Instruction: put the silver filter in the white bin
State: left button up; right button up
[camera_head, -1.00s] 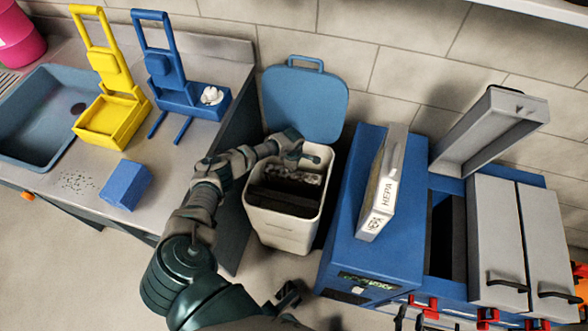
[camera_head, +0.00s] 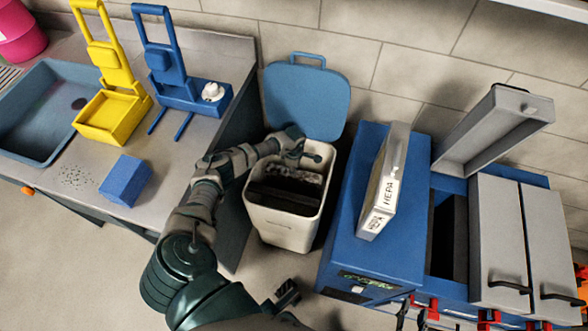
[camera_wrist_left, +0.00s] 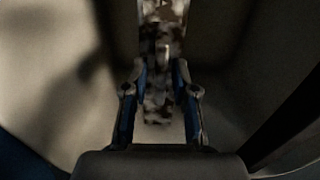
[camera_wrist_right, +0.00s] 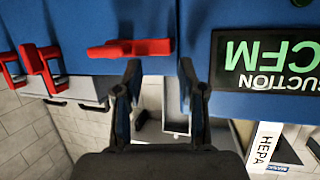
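The white bin (camera_head: 283,226) stands on the floor with its blue lid (camera_head: 306,100) open. My left gripper (camera_head: 312,157) is over its mouth. In the left wrist view my left gripper (camera_wrist_left: 161,70) has its fingers apart. A narrow mottled grey-brown piece (camera_wrist_left: 158,100), perhaps the silver filter, shows between and beyond them, with slight gaps beside it; a firm hold is not visible. The mottled piece (camera_head: 292,177) also shows inside the bin in the head view. My right gripper (camera_head: 288,292) is low before the blue cabinet; the right wrist view shows it open and empty (camera_wrist_right: 160,70).
A white HEPA filter (camera_head: 383,185) stands on the blue cabinet (camera_head: 360,258), right of the bin. Its raised grey cover (camera_head: 495,130) is behind. The counter at left holds a sink (camera_head: 45,115), a blue block (camera_head: 125,180), and yellow (camera_head: 108,115) and blue (camera_head: 180,90) stands.

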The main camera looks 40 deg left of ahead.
pick_arm(q)
jog(key=shift+o, duration=0.2)
notch_tip(320, 180, up, 36)
jog(key=p, duration=2.8)
jog(key=shift+f, duration=0.25)
pick_arm(e)
notch_tip(320, 180, up, 34)
jog(key=w+t, duration=0.1)
jog(key=shift+w+t, duration=0.2)
jog(key=shift+t, duration=0.2)
jog(key=shift+f, duration=0.1)
